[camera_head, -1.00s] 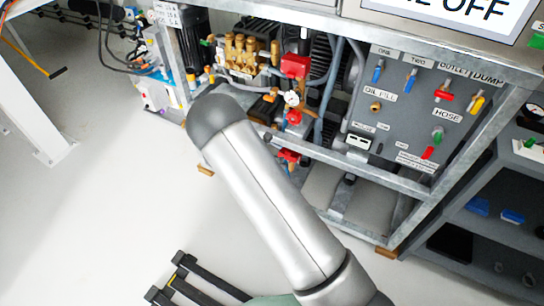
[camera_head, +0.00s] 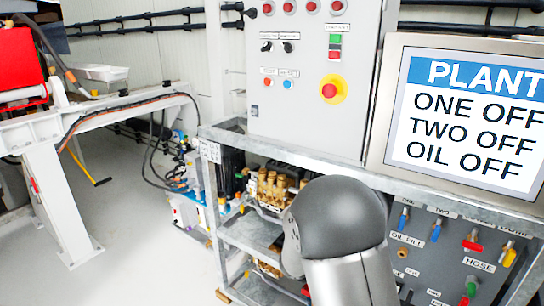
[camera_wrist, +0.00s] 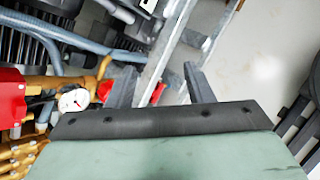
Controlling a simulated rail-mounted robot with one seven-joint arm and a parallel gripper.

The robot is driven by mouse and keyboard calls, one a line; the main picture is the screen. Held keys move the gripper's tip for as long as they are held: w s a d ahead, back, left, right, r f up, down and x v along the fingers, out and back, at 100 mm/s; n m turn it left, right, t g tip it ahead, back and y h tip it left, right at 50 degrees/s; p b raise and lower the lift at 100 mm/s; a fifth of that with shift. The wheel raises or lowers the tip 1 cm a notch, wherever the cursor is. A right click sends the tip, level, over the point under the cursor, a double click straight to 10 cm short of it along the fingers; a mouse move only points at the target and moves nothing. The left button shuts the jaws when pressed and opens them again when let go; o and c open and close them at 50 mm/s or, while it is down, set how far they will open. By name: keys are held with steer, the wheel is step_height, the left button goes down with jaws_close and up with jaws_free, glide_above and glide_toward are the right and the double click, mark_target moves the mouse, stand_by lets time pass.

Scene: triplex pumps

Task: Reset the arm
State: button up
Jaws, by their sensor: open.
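In the wrist view my gripper (camera_wrist: 160,78) shows its two dark fingers standing apart, with nothing between them. Behind the fingers are a grey metal frame bar (camera_wrist: 165,50), red parts and pale floor. A round white pressure gauge (camera_wrist: 73,100) beside a red block (camera_wrist: 12,98) and brass fittings lies to the left; I cannot tell how far it is from the gripper. In the head view my grey arm rises at the bottom centre, in front of the pump frame. My gripper is out of that view.
The pump frame (camera_head: 232,236) holds brass pump parts (camera_head: 272,188) and a valve panel (camera_head: 455,255). Above stand a control cabinet (camera_head: 310,110) with a red stop button (camera_head: 330,90) and a screen (camera_head: 465,125) reading ONE OFF, TWO OFF, OIL OFF. Open floor (camera_head: 140,240) lies left.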

steer(key=s+d+r+m+g+y+p, duration=0.2)
steer(key=s+r+m+g+y+p, duration=0.15)
steer(key=s+r+m, duration=0.8)
steer(key=s+a+r+m+y+p, duration=0.1)
steer(key=s+a+r+m+y, duration=0.1)
steer(key=s, duration=0.6)
steer(key=s+a+r+m+y+p, duration=0.2)
steer(key=s+a+r, duration=0.2)
steer(key=s+r, duration=0.2)
steer(key=shift+s, duration=0.9)
steer(key=shift+d+g, duration=0.1)
steer(key=shift+g, duration=0.15)
